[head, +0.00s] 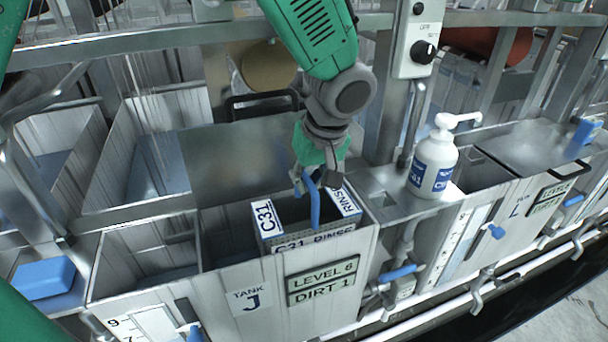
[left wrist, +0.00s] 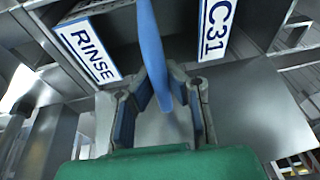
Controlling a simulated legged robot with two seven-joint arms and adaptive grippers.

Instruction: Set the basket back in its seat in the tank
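The basket (head: 311,241), with white plates marked C31 and RINSE and a blue bail handle (head: 315,205), is in the right part of tank J (head: 222,281). Its labelled rim stands around the tank's front edge; its lower part is hidden by the front wall. My left gripper (head: 318,182) is above the basket, with its fingers on the handle. In the left wrist view the two blue-padded fingers (left wrist: 160,85) close in on both sides of the blue handle (left wrist: 151,35), between the RINSE and C31 plates. My right gripper is not in view.
A white pump bottle (head: 433,163) stands on the ledge right of the basket. A blue block (head: 44,278) lies on the left ledge. A control box with a knob (head: 419,40) hangs on the post. The left part of tank J looks empty.

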